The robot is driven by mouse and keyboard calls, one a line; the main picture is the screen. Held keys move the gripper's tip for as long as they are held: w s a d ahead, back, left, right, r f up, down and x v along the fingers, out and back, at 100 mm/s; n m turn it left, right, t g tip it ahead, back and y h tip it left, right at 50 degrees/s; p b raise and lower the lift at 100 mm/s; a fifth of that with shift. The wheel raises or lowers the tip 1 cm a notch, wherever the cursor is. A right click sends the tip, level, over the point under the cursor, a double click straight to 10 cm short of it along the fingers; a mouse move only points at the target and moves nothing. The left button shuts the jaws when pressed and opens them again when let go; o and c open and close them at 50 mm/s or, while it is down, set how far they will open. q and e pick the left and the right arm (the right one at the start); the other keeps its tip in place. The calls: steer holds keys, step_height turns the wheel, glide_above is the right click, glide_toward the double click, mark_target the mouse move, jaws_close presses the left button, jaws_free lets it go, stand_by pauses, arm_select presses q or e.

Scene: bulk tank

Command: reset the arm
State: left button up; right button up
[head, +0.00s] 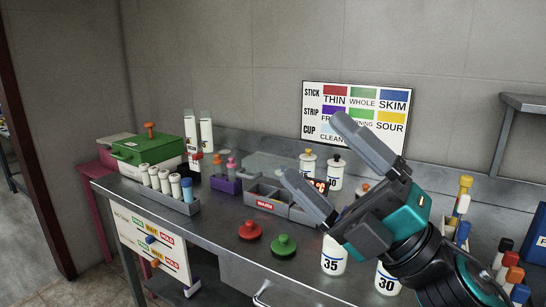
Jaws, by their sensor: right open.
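My right gripper (316,157) reaches in from the lower right, raised over the right part of the bench. Its two grey fingers are spread wide apart with nothing between them. The teal and black wrist and arm hide part of the bench behind. My left gripper does not show in the head view.
The metal bench (222,232) bears a grey vial rack (180,205), a grey WARM box (267,205), red (250,231) and green (283,245) knobs and a bottle marked 35 (333,257). A green box (146,150) stands left. A colour chart (353,112) hangs behind.

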steer(key=w+d+f+m+t+h, duration=0.2)
steer(key=d+f+m+h, duration=0.4)
steer(key=f+m+h, duration=0.5)
steer(key=w+d+f+m+t+h, duration=0.2)
steer(key=d+f+m+h, duration=0.4)
steer(key=f+m+h, duration=0.55)
steer(key=s+d+f+m+g, duration=0.3)
steer(key=s+f+m+g, duration=0.4)
steer(key=s+f+g, duration=0.95)
arm_select(q)
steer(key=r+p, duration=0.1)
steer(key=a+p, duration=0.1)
steer(key=p, duration=0.1)
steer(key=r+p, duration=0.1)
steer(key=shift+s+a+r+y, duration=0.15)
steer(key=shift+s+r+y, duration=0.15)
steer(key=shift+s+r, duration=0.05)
arm_select(e)
steer(key=w+a+f+t+y, duration=0.2)
steer(key=f+t, duration=0.4)
steer(key=t, duration=0.4)
steer(key=shift+w+a+f+n, duration=0.15)
steer(key=shift+w+a+n, duration=0.2)
steer(key=shift+w+a, duration=0.3)
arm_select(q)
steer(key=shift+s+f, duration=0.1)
arm_select(e)
steer(key=shift+w+d+t+y, duration=0.1)
steer(key=shift+t+y, duration=0.15)
